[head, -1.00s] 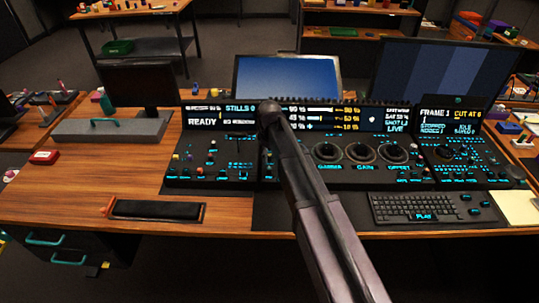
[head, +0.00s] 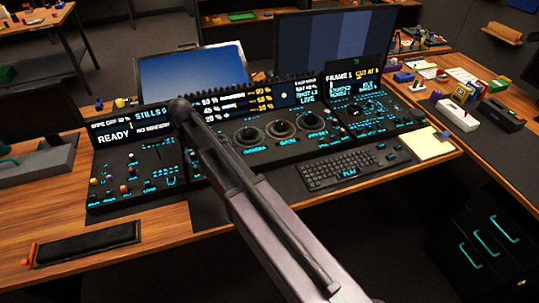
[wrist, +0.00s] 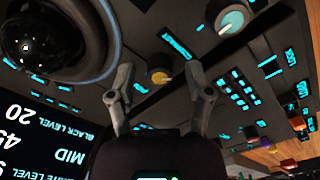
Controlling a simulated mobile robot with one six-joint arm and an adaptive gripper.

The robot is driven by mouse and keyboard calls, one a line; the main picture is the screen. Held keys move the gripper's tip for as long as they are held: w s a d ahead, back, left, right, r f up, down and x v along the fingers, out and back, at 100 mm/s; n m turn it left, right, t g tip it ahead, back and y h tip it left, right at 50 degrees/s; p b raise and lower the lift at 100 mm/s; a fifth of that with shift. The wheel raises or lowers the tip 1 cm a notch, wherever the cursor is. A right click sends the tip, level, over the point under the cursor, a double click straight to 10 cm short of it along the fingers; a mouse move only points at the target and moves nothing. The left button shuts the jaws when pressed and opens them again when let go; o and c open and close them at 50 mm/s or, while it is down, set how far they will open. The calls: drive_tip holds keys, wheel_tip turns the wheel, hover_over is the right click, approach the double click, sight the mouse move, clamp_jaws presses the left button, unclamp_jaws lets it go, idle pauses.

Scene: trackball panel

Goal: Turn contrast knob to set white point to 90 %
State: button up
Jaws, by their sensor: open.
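In the wrist view my gripper (wrist: 158,72) is open, its two fingers on either side of a small knob with a tan cap (wrist: 160,76). A gap shows between each finger and the knob. A larger knob with a teal cap (wrist: 230,20) lies up and right. A level display (wrist: 45,135) at lower left reads upside down, with black level 20, mid 45 and a partly cut-off white level. In the head view my arm crosses the control panel (head: 135,172), and my gripper is hidden there.
A trackball (wrist: 40,35) is at upper left in the wrist view. Coloured buttons (wrist: 265,143) stand at lower right. In the head view, trackball rings (head: 281,128), a keyboard (head: 355,165) and a notepad (head: 427,145) lie right of my arm.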

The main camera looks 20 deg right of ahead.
sight(193, 153)
drive_tip(key=m, duration=1.1)
drive_tip(key=shift+m, duration=0.4)
drive_tip(key=m, duration=0.6)
drive_tip(key=shift+m, duration=0.3)
drive_tip(key=m, duration=0.5)
drive_tip(key=shift+m, duration=0.3)
wheel_tip(193, 153, up, 14)
drive_tip(key=p, duration=1.4)
drive_tip(key=s+d+f+n+b, duration=0.2)
drive_tip(key=s+d+n, duration=0.4)
drive_tip(key=d, duration=0.5)
drive_tip(key=s+d+f+n+b, duration=0.1)
drive_tip(key=s+d+n+b, duration=0.1)
drive_tip(key=s+d+n, duration=0.5)
drive_tip(key=shift+s+d+f, duration=0.4)
drive_tip(key=shift+s+d, duration=1.9)
drive_tip(key=shift+d, duration=0.5)
